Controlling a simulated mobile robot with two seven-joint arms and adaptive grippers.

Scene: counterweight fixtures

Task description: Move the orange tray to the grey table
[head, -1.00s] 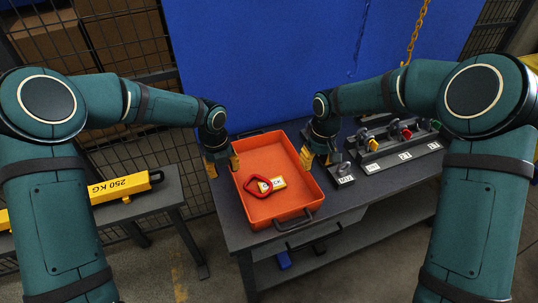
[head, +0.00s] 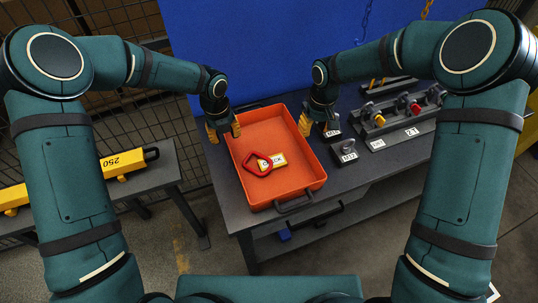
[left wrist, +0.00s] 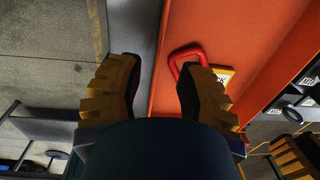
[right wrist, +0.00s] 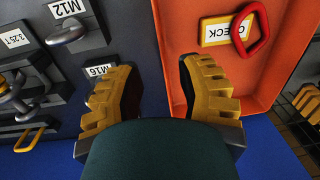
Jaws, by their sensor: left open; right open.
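The orange tray (head: 300,183) sits on the dark grey workbench (head: 232,212). A red shackle-like ring (head: 248,166) and a yellow-and-white "CHECK" tag (head: 277,160) lie inside it. My left gripper (head: 223,129) is open at the tray's left side; the left wrist view shows the tray's left wall between its fingers (left wrist: 155,88). My right gripper (head: 318,126) is open at the tray's right side; the right wrist view shows that wall between its fingers (right wrist: 156,88). I cannot tell whether either gripper touches the wall.
A smaller grey table (head: 150,178) at the left bears a yellow 250 kg weight (head: 115,165). Right of the tray stand labelled shackle blocks (head: 343,152) and a rack of shackles (head: 400,122). A blue panel (head: 260,50) rises behind. Floor shows between the tables.

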